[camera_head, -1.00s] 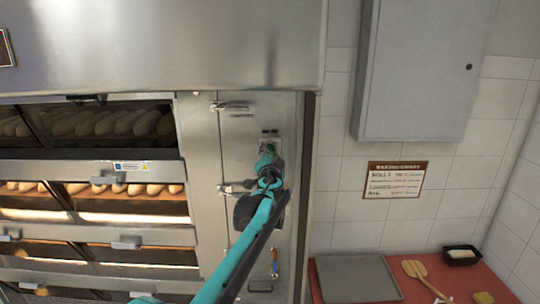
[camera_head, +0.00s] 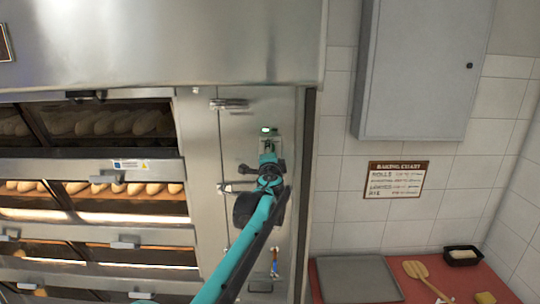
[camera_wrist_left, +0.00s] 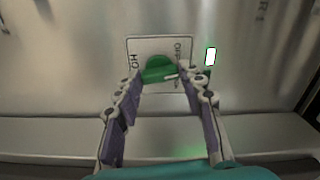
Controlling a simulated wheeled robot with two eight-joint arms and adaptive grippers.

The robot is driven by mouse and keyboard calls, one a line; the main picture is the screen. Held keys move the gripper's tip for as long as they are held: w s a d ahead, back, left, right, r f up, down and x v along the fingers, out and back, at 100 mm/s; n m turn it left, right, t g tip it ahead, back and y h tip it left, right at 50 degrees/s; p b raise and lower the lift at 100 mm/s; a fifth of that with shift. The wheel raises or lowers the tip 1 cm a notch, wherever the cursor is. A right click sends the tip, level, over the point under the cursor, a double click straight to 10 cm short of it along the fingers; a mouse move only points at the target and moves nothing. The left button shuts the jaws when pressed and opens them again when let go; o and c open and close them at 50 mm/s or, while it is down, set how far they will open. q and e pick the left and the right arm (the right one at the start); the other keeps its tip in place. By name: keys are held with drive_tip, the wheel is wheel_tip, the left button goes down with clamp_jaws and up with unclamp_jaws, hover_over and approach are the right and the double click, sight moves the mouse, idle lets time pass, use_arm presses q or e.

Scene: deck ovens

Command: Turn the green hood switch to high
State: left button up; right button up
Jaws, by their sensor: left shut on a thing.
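The green hood switch (camera_wrist_left: 157,67) is a round knob on a small pale label plate (camera_wrist_left: 133,45) on the steel oven front. Lettering shows on the plate, partly covered; I cannot read which setting the knob points to. My left gripper (camera_wrist_left: 163,80) is shut on the knob, with one finger on each side. In the head view my left gripper (camera_head: 268,160) reaches the narrow panel right of the oven doors and largely hides the knob. A small indicator beside the plate (camera_head: 266,129) glows green; it is also bright in the wrist view (camera_wrist_left: 210,57). My right gripper is out of view.
Deck ovens with loaves (camera_head: 110,122) stand left. Steel door latches (camera_head: 229,104) stick out near my arm. A grey wall cabinet (camera_head: 420,70), a baking chart (camera_head: 395,179) and a red counter (camera_head: 415,290) with a tray (camera_head: 356,281) are at the right.

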use_arm(q)
drive_tip(key=m+b, duration=0.1)
drive_tip(key=m, duration=1)
drive_tip(key=shift+f, duration=0.1)
idle(0.5)
drive_tip(key=o, duration=1.2)
drive_tip(key=shift+c, duration=0.2)
drive_tip(key=shift+s, duration=0.1)
drive_tip(key=s, duration=1.1)
drive_tip(key=shift+s, duration=0.4)
